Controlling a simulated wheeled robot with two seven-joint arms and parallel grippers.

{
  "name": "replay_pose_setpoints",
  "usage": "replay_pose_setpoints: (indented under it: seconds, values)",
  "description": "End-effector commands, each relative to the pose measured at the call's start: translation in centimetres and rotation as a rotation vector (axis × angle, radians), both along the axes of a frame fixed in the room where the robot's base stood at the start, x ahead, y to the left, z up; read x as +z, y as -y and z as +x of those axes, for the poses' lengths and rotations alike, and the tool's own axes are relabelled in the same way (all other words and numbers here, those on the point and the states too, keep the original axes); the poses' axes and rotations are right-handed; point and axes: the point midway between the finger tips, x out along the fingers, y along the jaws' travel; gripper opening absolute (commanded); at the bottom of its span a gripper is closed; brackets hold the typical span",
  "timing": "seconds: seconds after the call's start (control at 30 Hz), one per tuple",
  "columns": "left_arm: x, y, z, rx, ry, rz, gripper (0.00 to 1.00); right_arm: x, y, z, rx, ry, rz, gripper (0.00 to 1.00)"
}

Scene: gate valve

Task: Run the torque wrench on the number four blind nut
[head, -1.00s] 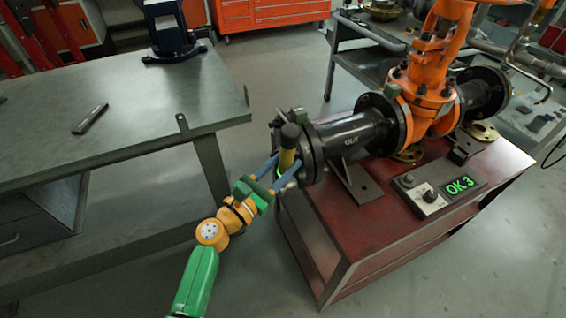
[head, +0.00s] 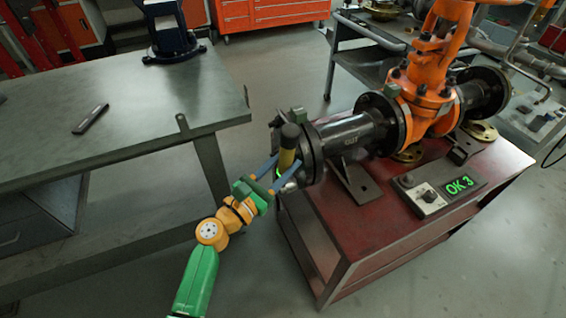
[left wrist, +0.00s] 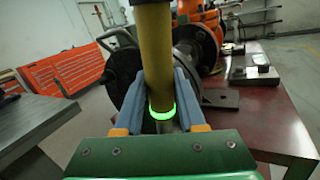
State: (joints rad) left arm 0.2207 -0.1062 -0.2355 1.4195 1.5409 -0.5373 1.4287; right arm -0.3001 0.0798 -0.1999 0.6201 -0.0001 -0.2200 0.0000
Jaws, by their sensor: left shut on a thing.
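My left gripper (head: 272,172) is shut on the torque wrench (head: 288,150), a yellow tool with a black end. It holds the wrench at the outer face of the blind flange (head: 312,155) on the black pipe end. In the left wrist view the wrench (left wrist: 154,55) stands between the blue fingers (left wrist: 160,95), with a lit green ring at its lower end. The nuts on the flange face are mostly hidden behind the wrench and gripper; I cannot tell which nut it is on. A display (head: 460,187) reads "OK 3" in green. My right gripper is out of view.
The orange gate valve (head: 428,85) and black pipe sit on a red bench (head: 400,235). A control box (head: 420,195) stands beside the display. A grey table (head: 60,140) at left holds a small dark bar (head: 90,118). Open floor lies between table and bench.

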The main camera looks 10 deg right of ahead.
Motion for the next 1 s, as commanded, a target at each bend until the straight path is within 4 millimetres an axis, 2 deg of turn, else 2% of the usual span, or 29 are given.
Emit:
replay_pose_setpoints:
  seconds: [0.73, 1.0]
  values:
    - [0.3, 0.1, 0.0, -0.001, 0.006, -0.003, 0.00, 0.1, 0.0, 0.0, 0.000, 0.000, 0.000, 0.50]
    - [0.3, -1.5, -0.4, 0.000, 0.005, -0.004, 0.00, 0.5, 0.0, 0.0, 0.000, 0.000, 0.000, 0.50]
